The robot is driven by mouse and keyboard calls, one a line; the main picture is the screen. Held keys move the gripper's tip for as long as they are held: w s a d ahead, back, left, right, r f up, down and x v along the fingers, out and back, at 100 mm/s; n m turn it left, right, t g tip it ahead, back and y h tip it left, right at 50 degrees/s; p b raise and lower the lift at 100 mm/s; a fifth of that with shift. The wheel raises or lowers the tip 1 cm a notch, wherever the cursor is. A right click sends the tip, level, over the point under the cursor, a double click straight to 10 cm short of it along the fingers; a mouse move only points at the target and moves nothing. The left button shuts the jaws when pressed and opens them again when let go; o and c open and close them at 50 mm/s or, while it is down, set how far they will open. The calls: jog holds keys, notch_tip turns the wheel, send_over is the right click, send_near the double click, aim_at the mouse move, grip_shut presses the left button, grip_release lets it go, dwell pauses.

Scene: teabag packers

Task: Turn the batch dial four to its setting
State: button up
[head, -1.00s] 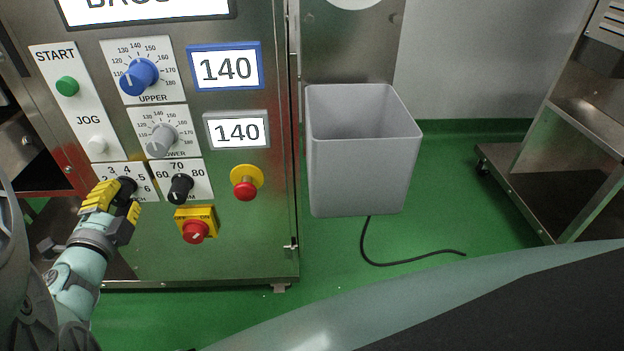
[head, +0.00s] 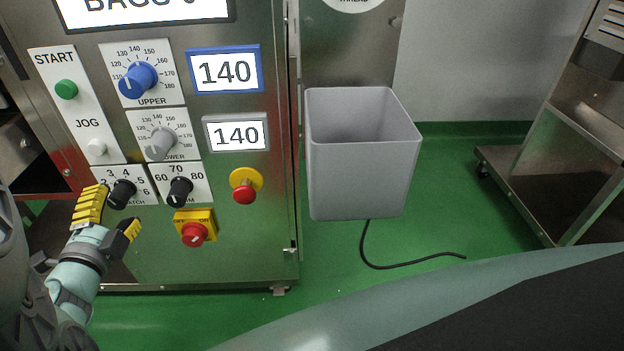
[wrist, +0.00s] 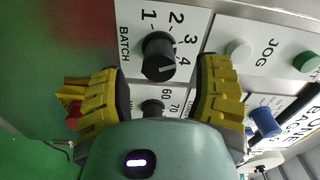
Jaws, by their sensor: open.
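The batch dial (head: 122,193) is a black knob on a white plate at the lower left of the panel. In the wrist view the batch dial (wrist: 160,58) stands clear, with "BATCH" and the numbers 1 to 4 visible beside it. A pale line on the knob seems to point near the 4. My gripper (head: 118,212) is open, with yellow ribbed fingers spread wide just below and left of the dial. In the wrist view my gripper (wrist: 165,90) has one finger on either side, and nothing is between them in its hold.
Close by are a black 60-70-80 dial (head: 180,190), a red-on-yellow rotary switch (head: 194,232), a red emergency button (head: 244,190) and a white jog button (head: 97,148). A grey bin (head: 362,180) stands right of the machine, with green floor beyond.

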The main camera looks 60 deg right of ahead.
jog(key=v, duration=1)
dwell(0.3)
